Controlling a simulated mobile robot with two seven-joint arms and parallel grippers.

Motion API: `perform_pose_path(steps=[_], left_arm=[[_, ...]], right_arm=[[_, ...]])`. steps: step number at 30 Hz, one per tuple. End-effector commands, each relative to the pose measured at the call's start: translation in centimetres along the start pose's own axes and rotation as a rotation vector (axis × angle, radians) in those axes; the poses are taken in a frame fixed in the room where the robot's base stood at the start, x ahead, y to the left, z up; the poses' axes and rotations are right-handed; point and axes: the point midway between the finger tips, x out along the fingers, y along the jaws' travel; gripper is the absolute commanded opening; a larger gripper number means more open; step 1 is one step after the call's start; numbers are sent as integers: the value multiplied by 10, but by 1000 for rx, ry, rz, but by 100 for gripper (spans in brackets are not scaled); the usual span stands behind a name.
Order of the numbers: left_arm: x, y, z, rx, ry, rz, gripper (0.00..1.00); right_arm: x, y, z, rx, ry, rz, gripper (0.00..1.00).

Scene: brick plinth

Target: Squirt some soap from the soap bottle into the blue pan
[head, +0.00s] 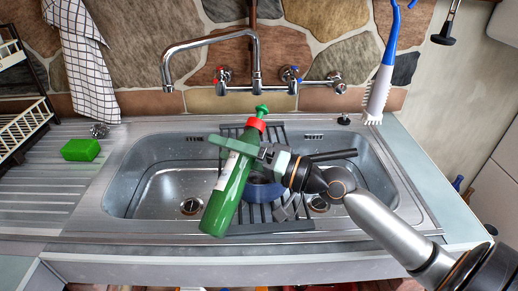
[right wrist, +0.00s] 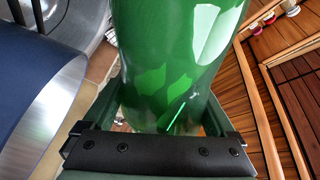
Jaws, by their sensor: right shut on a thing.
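The green soap bottle (head: 229,195), with a red collar and green pump top, is in the middle of the head view, in front of the sink. It leans, its top to the right. My right gripper (head: 232,148) is shut on its upper body; the bottle also fills the middle of the right wrist view (right wrist: 175,60). The blue pan (head: 264,188) sits behind and right of the bottle, over the rack in the sink, partly hidden by the bottle and my right arm. A blue curved surface, apparently the pan (right wrist: 35,95), shows left in the right wrist view. My left gripper is not in view.
The steel double sink (head: 150,190) has a black rack across its middle. A faucet (head: 255,75) stands behind. A green sponge (head: 80,150) lies on the left drainboard. A blue-and-white brush (head: 380,90) and a checked towel (head: 85,60) are at the back.

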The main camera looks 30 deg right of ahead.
Motion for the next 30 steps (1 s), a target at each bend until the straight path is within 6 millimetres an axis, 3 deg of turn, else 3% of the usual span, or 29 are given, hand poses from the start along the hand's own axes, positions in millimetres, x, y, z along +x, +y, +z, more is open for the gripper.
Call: perform_pose_path(steps=[30], left_arm=[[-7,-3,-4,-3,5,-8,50]], right_arm=[[0,-3,2,63,9,-1,0]])
